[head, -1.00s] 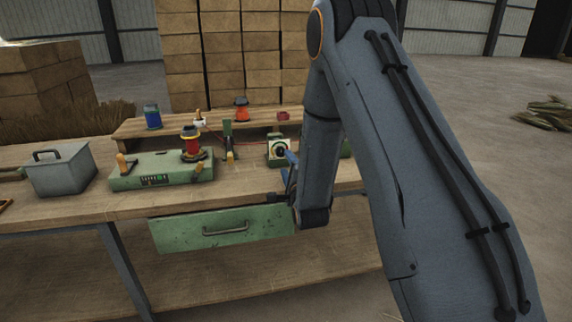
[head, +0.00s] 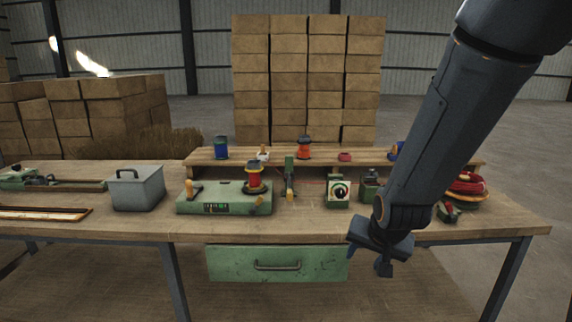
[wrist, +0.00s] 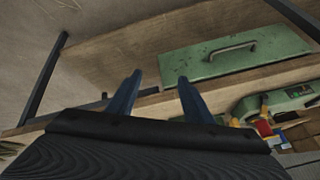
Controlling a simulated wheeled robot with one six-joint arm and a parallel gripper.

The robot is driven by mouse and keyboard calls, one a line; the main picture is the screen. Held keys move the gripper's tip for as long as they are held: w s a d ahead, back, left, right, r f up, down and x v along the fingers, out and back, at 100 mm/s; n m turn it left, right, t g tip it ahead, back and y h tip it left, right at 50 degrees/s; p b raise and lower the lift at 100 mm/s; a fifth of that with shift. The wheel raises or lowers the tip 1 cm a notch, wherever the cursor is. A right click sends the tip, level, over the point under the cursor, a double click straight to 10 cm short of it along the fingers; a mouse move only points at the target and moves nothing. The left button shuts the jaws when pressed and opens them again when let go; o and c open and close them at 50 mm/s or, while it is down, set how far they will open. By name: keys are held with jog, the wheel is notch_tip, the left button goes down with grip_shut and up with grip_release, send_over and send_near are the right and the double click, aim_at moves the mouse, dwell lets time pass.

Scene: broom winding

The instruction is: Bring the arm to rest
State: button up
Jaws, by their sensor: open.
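My gripper (head: 382,262) hangs in front of the bench's front edge, to the right of the green drawer, in the head view. In the wrist view its two blue fingers (wrist: 158,95) are spread apart with nothing between them. My arm comes down from the upper right of the head view. The workbench (head: 330,226) stands behind the gripper, and its right end is partly hidden by the arm.
The green drawer (head: 232,264) is under the bench top. On the bench stand a grey metal box (head: 137,190), a green machine (head: 222,205) with a red-and-yellow spool (head: 254,177), and a dial box (head: 338,194). A raised shelf (head: 340,162) holds several small items. Box stacks (head: 308,80) stand behind.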

jog(key=s+r+n+g+p, duration=0.1)
jog(key=s+n+g, duration=0.3)
jog(key=s, duration=1.4)
jog(key=shift+s+n+g, duration=0.25)
jog(key=shift+n+g, duration=0.15)
jog(key=shift+g, duration=0.8)
